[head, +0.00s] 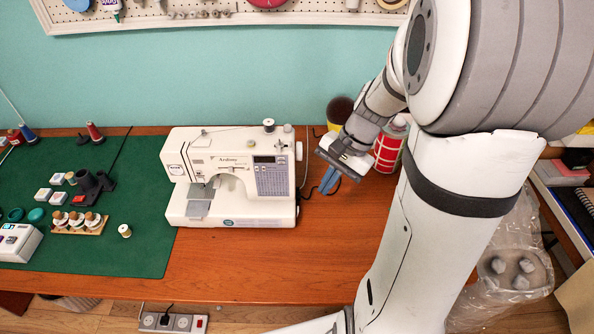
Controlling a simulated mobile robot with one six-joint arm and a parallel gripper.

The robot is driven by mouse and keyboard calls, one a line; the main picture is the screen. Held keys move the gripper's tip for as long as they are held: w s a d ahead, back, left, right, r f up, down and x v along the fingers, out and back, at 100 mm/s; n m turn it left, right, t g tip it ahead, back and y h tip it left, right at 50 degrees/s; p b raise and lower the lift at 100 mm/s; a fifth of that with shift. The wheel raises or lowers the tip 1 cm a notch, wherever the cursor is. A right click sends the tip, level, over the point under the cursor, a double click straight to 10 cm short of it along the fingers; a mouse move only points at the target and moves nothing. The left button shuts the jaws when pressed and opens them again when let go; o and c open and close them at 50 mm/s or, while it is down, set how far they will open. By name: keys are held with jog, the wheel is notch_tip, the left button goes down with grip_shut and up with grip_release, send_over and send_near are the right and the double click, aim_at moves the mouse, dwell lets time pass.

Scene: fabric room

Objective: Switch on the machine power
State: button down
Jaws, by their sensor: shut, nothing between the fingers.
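A white sewing machine (215,152) stands on the wooden table, partly on the green mat. Its front carries a small display and a printed stitch panel, and a handwheel shows at its right end. No power switch can be made out on it; its right side is mostly turned from view. My gripper (329,181) is just right of the machine, above the table, with its blue fingers together, pointing down and left. It holds nothing and looks apart from the machine, though the exact gap cannot be told.
A red and white can (389,148) stands close behind my gripper. A green mat (150,250) holds thread spools (125,231) and small boxes at left. A power strip (172,322) lies below the table's front edge. The wood right of the machine's front is clear.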

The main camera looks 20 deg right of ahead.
aim_at(297, 212)
jog(key=w+d+f+m+t+y, duration=0.1)
jog(key=w+d+f+m+y, duration=0.1)
jog(key=d+f+m, duration=0.3)
jog(key=w+d+f+m+t+y+b, duration=0.1)
jog(key=w+d+f+m+t+y, duration=0.1)
jog(key=d+f+m, duration=0.4)
jog(key=shift+w+d+f+y, duration=0.2)
jog(key=shift+w+f+y, duration=0.9)
jog(key=shift+f, duration=1.2)
jog(key=shift+w+a+h, duration=0.1)
jog(key=shift+w+h, duration=0.15)
jog(key=shift+h, duration=0.05)
jog(key=p+x, duration=0.1)
jog(key=x, duration=0.9)
jog(key=shift+a, duration=0.1)
jog(key=shift+w+a+r+p, duration=0.2)
jog(key=shift+a+p, duration=0.1)
jog(key=shift+a, duration=0.3)
jog(key=shift+w+a+r+p, duration=0.1)
jog(key=shift+w+a+p, duration=0.15)
jog(key=shift+a, duration=0.35)
jog(key=shift+w+a, duration=0.1)
jog(key=shift+a, duration=0.5)
jog(key=shift+d+r, duration=0.1)
